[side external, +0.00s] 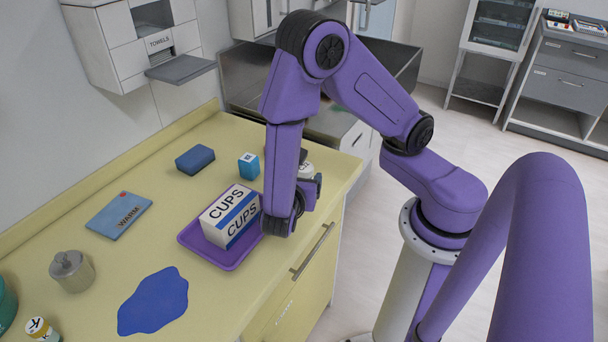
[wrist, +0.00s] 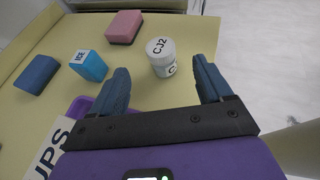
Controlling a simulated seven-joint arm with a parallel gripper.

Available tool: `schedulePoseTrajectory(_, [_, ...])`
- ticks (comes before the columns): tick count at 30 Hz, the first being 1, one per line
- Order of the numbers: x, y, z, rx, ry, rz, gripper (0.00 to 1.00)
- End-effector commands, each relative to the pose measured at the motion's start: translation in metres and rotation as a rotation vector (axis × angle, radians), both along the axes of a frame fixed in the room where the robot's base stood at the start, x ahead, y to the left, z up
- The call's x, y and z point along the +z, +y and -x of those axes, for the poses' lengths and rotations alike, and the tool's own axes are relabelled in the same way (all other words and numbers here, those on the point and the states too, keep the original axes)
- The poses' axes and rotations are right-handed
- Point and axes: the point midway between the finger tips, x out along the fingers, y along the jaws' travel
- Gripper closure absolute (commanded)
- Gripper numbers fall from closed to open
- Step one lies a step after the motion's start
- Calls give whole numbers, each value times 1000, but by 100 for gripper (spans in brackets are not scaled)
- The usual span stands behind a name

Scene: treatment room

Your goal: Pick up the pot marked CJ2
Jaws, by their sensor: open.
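The pot marked CJ2 (wrist: 162,56) is a small, pale, round pot with a white lid, standing upright on the yellow counter. In the wrist view it appears between and beyond the two blue fingers of my gripper (wrist: 161,66). The fingers are spread apart with nothing held, and I cannot tell how far the pot is from them. In the side view a white part of the pot (side external: 306,171) shows just behind my arm, which hides the rest and most of the gripper.
A CUPS box (side external: 231,213) stands on a purple tray (side external: 189,239) beside my arm. A small blue ICE box (wrist: 91,66), a blue block (wrist: 37,74) and a pink block (wrist: 125,27) are near the pot. The counter's edge lies to the pot's right in the wrist view.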

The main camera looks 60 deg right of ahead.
Motion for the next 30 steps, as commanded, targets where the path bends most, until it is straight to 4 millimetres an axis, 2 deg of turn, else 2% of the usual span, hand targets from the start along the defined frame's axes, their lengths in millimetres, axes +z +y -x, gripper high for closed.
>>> schedulePoseTrajectory(3, [-8,-19,-7,-5,1,2,21])
schedulePoseTrajectory(9, [-19,-43,-17,-3,0,0,21])
schedulePoseTrajectory(19, [-27,-58,-23,-2,0,-1,21])
schedulePoseTrajectory(30, [-46,-91,-37,-3,0,-2,21])
